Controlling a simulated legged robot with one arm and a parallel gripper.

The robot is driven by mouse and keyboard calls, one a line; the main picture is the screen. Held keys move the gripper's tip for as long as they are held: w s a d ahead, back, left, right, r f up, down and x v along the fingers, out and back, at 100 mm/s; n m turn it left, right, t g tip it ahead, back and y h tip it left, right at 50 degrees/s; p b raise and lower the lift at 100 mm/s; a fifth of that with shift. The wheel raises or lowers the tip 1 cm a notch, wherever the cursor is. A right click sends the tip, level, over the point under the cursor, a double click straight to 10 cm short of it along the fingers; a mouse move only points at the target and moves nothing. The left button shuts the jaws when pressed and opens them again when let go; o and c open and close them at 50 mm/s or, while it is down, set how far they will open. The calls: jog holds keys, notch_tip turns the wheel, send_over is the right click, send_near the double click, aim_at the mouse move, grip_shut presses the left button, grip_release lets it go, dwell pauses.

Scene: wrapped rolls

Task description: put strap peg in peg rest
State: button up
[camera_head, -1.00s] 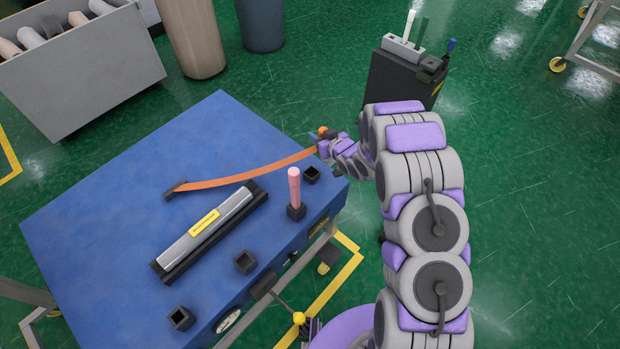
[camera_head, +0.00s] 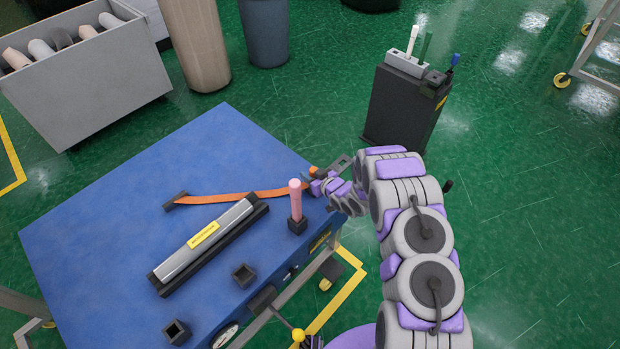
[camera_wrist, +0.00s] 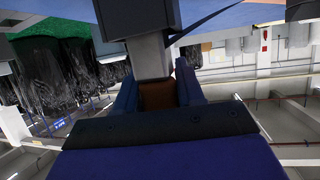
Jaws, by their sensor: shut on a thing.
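The orange strap (camera_head: 240,196) runs over the blue table from a dark anchor block (camera_head: 175,201) to my gripper (camera_head: 318,181) at the table's right corner. My gripper is shut on the strap peg, whose orange end (camera_head: 315,170) shows in the head view. In the wrist view the peg has a grey shaft (camera_wrist: 150,55) and an orange-brown part (camera_wrist: 157,94) between the fingers. The shaft meets a dark grey block (camera_wrist: 130,18), perhaps the peg rest; I cannot tell whether it is inside. The corner socket is hidden by my gripper in the head view.
A pink peg (camera_head: 295,200) stands in a black socket (camera_head: 297,226) just left of my gripper. Two empty black sockets (camera_head: 243,275) (camera_head: 177,331) sit along the front edge. A black cabinet (camera_head: 400,108) stands behind.

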jog(key=shift+d+f, duration=0.15)
jog(key=shift+f, duration=0.7)
jog(key=o, duration=1.2)
jog(key=shift+a, duration=0.2)
jog(key=shift+c, duration=0.2)
jog(key=shift+d+r, duration=0.1)
jog(key=shift+d, duration=0.05)
jog(key=shift+s+d+r, duration=0.15)
jog(key=shift+s, duration=0.1)
jog(key=p+v, duration=0.1)
jog(key=v, duration=1)
jog(key=shift+r+p, duration=0.15)
jog(key=shift+p, duration=0.2)
jog(key=shift+s, duration=0.1)
